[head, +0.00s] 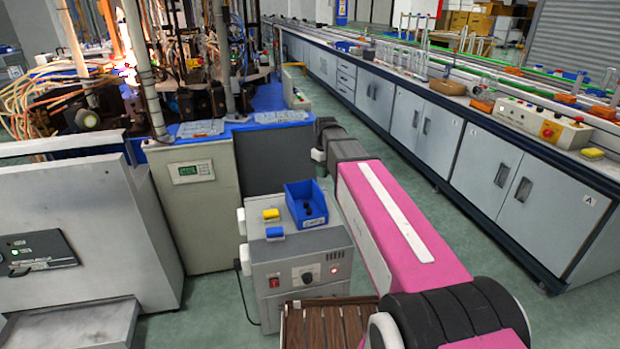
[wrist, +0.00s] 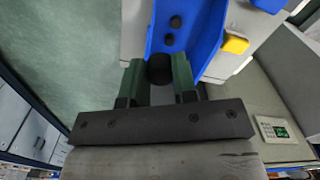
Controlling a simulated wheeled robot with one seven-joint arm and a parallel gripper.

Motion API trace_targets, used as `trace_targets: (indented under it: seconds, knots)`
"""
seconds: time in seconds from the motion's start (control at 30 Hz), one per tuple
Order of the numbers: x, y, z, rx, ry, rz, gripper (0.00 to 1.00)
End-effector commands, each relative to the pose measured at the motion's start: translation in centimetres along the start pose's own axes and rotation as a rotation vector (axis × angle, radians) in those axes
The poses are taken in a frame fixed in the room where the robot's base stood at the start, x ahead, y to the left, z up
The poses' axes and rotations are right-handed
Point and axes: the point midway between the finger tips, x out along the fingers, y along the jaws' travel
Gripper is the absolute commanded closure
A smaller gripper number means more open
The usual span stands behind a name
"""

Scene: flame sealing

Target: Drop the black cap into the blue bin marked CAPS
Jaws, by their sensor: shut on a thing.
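The blue bin (head: 297,213) sits on top of a grey box unit, with a small white label on its front that is too small to read. In the wrist view the bin (wrist: 207,25) lies just beyond my fingertips, with two dark caps (wrist: 175,22) inside. My gripper (wrist: 160,72) has green fingers shut on a black cap (wrist: 159,70), held close to the bin's near end in that view. In the head view my gripper (head: 321,168) is just behind the bin, partly hidden by my arm, and the held cap cannot be made out.
A yellow block (head: 271,214) and a small blue block (head: 275,232) are on the grey box unit (head: 300,262) left of the bin. A beige cabinet (head: 195,215) stands behind left. A long workbench (head: 430,125) runs along the right, with open green floor between.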

Motion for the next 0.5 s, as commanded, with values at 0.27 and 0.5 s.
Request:
trace_targets:
  seconds: [0.27,0.5]
  knots:
    - [4.5,-1.8,-5.5,-0.289,-0.001,0.000,0.95]
    - [5.7,-2.1,-6.1,-0.339,-0.001,0.000,0.95]
